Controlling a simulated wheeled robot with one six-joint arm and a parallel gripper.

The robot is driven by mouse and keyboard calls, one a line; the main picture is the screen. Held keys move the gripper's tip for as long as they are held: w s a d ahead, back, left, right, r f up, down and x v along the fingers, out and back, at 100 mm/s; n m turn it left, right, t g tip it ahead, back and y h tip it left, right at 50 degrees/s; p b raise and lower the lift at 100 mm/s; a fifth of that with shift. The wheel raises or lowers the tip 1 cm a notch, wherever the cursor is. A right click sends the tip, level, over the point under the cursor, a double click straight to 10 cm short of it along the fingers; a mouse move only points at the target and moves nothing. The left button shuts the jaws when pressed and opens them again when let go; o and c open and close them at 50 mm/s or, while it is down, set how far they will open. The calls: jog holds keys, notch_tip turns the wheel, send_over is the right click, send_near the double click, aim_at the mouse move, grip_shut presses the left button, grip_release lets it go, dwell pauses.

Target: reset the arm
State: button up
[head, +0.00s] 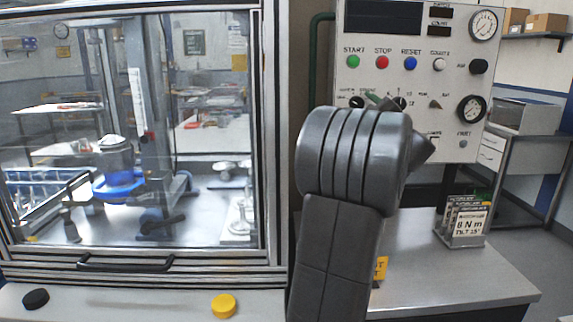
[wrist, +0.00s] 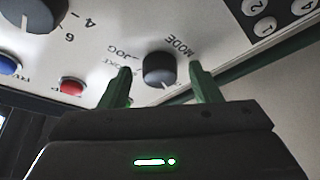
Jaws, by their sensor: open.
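My gripper (wrist: 160,76) is open, its two green fingers either side of the small black MODE knob (wrist: 159,69) in the wrist view. I cannot tell whether the fingers touch the knob or are only in front of it. Part of the word JOG shows beside the knob. In the head view my arm (head: 345,190) rises in front of the control panel (head: 420,145). Only a bit of a green finger (head: 374,97) shows there, near the panel's row of knobs; the rest of the gripper is hidden.
A glazed cabinet (head: 272,130) stands left. A card holder (head: 465,240) stands on the bench at right. A yellow cap (head: 223,305) lies at the front.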

jog(key=m+h, duration=0.1)
jog(key=m, duration=0.1)
jog(key=m+t+h, duration=0.1)
jog(key=m, duration=0.2)
jog(key=m+t+h, duration=0.1)
jog(key=m, duration=0.1)
jog(key=shift+a+f, duration=0.1)
jog(key=shift+a, duration=0.25)
jog(key=shift+a+m+t+h+p, duration=0.15)
jog(key=shift+m+h+p, duration=0.2)
jog(key=shift+m+h, duration=0.85)
jog(key=shift+d+m+t+h+p, duration=0.15)
jog(key=shift+m+h+p, duration=0.2)
jog(key=shift+m, duration=1.65)
jog(key=shift+a, duration=0.1)
jog(key=shift+f, duration=0.2)
